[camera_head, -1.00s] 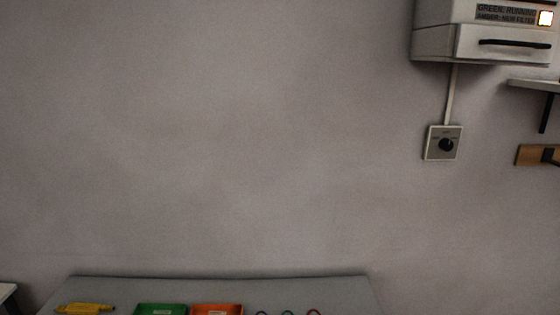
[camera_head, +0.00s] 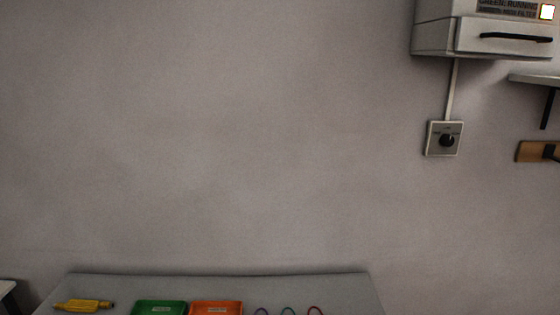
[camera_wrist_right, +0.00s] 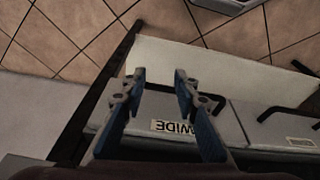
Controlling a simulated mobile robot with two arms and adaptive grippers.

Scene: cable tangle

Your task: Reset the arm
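My right gripper (camera_wrist_right: 159,78) shows in the right wrist view with its two blue-grey fingers apart and nothing between them. Behind the fingers is a pale box-like surface with a label (camera_wrist_right: 174,127) whose visible letters end in "WIDE". Neither arm shows in the head view, and my left gripper is in no view. In the head view, a grey table (camera_head: 340,290) lies along the bottom edge. On it are a yellow tool-like object (camera_head: 84,305), a green tray (camera_head: 159,308), an orange tray (camera_head: 216,307) and several cable loops (camera_head: 288,311), cut off by the frame.
A grey cabinet (camera_head: 490,38) with a black handle and lit indicator hangs at upper right. A dial switch (camera_head: 445,139) is below it. A shelf (camera_head: 535,78) and wooden block (camera_head: 535,151) are at the right edge. Tiled floor (camera_wrist_right: 60,40) shows in the wrist view.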

